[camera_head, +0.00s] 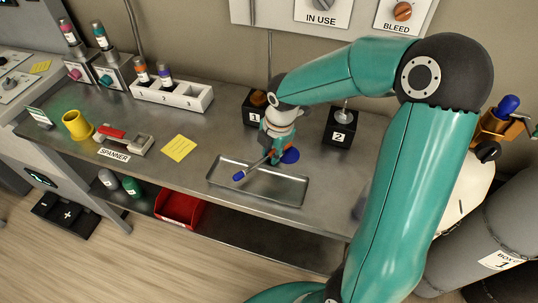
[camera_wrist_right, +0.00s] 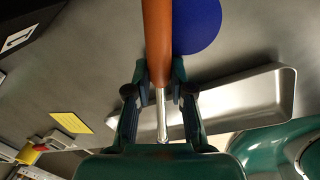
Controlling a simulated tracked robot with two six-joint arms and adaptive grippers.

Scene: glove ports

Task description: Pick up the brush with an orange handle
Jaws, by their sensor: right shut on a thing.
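My right gripper (camera_head: 274,156) is shut on the brush with an orange handle, just above the metal tray's back edge. In the right wrist view, the orange handle (camera_wrist_right: 158,40) runs up from between the fingertips (camera_wrist_right: 160,88), and its metal shaft (camera_wrist_right: 162,115) runs back between the fingers. In the head view, the brush's shaft slants down left over the tray to a blue end (camera_head: 238,176). The orange handle is mostly hidden there by my gripper. My left gripper is not in view.
The metal tray (camera_head: 215,168) lies on the bench, with a blue disc (camera_head: 291,155) behind it. Black blocks marked 1 (camera_head: 250,116) and 2 (camera_head: 338,138) stand at the back. A yellow note (camera_head: 179,148), spanner holder (camera_head: 125,138) and yellow cup (camera_head: 76,124) lie left. A red bin (camera_head: 180,207) sits below.

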